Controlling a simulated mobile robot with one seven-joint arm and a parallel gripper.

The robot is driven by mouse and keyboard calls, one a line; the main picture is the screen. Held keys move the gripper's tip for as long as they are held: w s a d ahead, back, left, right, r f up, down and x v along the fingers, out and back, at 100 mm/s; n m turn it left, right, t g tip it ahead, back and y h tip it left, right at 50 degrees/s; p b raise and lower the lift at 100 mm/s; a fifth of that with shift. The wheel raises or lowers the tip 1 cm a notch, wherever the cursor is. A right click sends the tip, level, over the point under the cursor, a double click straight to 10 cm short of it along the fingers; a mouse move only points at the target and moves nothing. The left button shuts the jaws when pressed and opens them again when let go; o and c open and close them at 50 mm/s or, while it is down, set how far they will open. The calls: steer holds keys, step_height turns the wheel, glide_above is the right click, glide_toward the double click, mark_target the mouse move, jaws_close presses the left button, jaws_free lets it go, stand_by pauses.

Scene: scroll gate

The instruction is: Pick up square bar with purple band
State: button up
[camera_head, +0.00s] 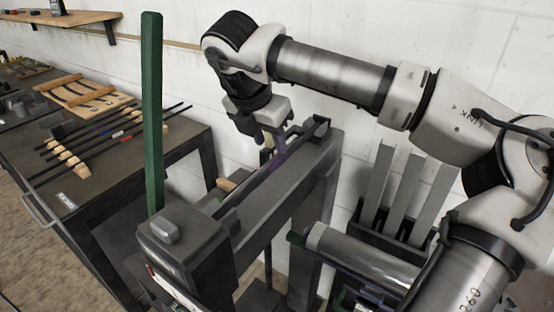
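A dark bar (245,192) lies lengthwise on the long grey bed of the machine in the middle. A purple patch (281,152) shows on it right by my gripper and looks like its band. I cannot tell from here whether the bar is square. My gripper (270,150) points down at this patch, at or just above the bar. Its fingers are small and partly hidden, so whether they are closed on the bar does not show.
A dark table (110,190) at left holds several thin rods on wooden rests (68,158). A tall green post (152,110) rises beside the machine's grey end box (185,250). Upright grey bars (403,190) stand in a rack at right. A white wall is close behind.

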mark_target(276, 161)
steer(key=shift+p+x, duration=1.2)
steer(key=shift+x, duration=1.55)
steer(key=shift+s, duration=0.1)
steer(key=shift+c, duration=0.5)
jaws_close()
